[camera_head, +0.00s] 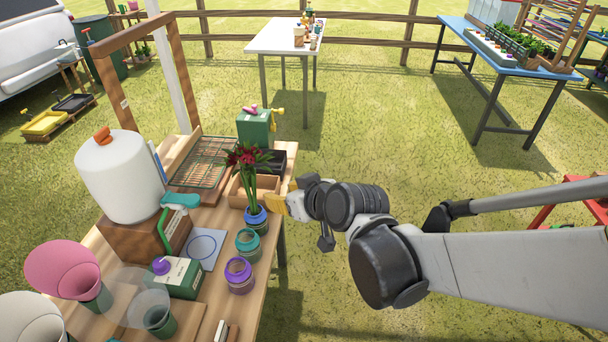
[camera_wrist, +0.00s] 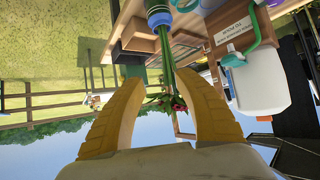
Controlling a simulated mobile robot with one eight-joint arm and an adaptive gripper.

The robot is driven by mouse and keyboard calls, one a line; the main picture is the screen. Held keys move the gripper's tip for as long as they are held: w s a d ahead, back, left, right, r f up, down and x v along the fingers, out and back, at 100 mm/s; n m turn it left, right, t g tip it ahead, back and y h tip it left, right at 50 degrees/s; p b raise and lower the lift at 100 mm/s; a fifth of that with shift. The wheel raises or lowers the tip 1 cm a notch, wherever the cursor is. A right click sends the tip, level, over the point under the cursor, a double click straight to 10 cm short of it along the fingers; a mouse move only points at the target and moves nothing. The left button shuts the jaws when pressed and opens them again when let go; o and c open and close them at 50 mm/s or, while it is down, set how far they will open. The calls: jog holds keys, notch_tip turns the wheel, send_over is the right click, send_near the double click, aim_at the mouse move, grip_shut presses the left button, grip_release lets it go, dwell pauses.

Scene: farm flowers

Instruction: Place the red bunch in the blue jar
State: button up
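The red bunch (camera_head: 246,158) stands upright with its green stems in the mouth of the blue jar (camera_head: 256,220), at the right edge of the wooden table. In the wrist view, which is upside down, the red flowers (camera_wrist: 178,103) and stems show beyond my fingers, with the blue jar (camera_wrist: 158,14) at the top. My gripper (camera_head: 272,203) is just right of the stems, near the jar's rim height. In the wrist view its yellow fingers (camera_wrist: 158,84) are spread wide apart with nothing clasped between them. The stem ends inside the jar are hidden.
A teal jar (camera_head: 247,246) and a purple jar (camera_head: 239,276) stand in front of the blue jar. A wooden tray (camera_head: 240,191) and a green canister (camera_head: 256,127) are behind it. A white tank (camera_head: 119,178) stands left. Open grass lies right of the table.

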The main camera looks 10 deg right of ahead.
jog(key=s+d+r+m+g+h, duration=0.2)
jog(key=s+d+m+g+h, duration=0.1)
jog(key=s+d, duration=0.8)
jog(key=s+m+h, duration=0.1)
jog(key=s, duration=0.3)
jog(key=shift+s+d, duration=0.2)
